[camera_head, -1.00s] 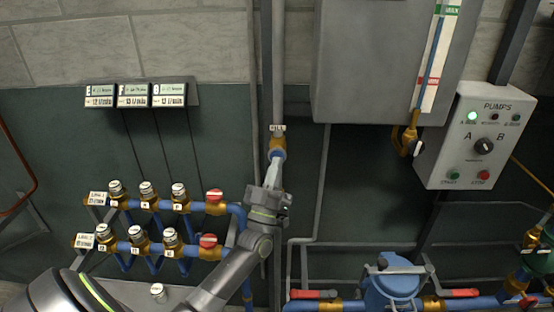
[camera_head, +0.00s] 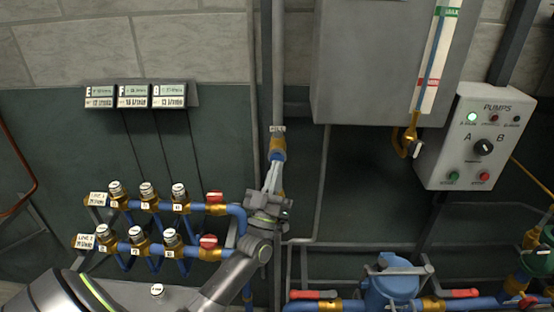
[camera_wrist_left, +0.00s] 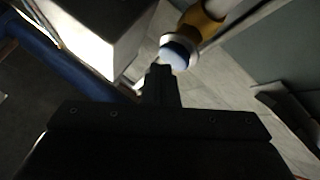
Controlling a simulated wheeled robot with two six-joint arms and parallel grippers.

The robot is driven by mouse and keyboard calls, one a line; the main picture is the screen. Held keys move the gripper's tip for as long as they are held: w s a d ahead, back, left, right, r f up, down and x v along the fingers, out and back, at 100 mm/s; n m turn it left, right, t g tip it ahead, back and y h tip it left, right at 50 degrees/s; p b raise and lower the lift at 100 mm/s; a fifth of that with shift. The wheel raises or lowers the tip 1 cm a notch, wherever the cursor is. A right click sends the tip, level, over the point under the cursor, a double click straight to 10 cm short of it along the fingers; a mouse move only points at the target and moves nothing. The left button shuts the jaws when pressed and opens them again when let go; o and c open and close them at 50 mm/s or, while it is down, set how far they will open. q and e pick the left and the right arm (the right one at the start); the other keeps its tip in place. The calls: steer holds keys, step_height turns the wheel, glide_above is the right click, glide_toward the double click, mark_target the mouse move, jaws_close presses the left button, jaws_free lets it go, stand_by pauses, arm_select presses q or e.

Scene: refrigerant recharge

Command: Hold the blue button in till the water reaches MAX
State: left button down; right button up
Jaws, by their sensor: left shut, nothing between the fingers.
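The blue button (camera_head: 278,156) sits at the lower end of a brass and white fitting (camera_head: 278,143) on the vertical grey pipe. My left gripper (camera_head: 275,168) is shut and empty, pointing up just below the button. In the left wrist view the closed fingertips (camera_wrist_left: 160,72) are close under the blue button (camera_wrist_left: 176,54); I cannot tell whether they touch. The level gauge (camera_head: 434,50) on the grey tank has a green mark above and a red mark below. Its blue column reaches well above the red mark, close to the green one. My right gripper is not in view.
The grey tank (camera_head: 385,70) and PUMPS box (camera_head: 473,140) are to the right. Blue manifolds with red-handled valves (camera_head: 208,241) lie left of my wrist. A blue pump (camera_head: 392,285) is at the lower right. Several displays (camera_head: 135,96) hang at the upper left.

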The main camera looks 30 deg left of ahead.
arm_select(q)
steer(key=shift+s+d, duration=0.2)
steer(key=shift+s, duration=0.15)
steer(key=shift+s+d+p, duration=0.15)
steer(key=shift+s+d, duration=0.3)
steer(key=shift+s, duration=0.25)
steer(key=shift+s+d+p, duration=0.2)
steer(key=shift+s+d, duration=0.2)
steer(key=shift+s, duration=0.3)
steer(key=shift+s+d+p, duration=0.15)
steer(key=shift+s+d, duration=0.3)
steer(key=shift+s, duration=0.25)
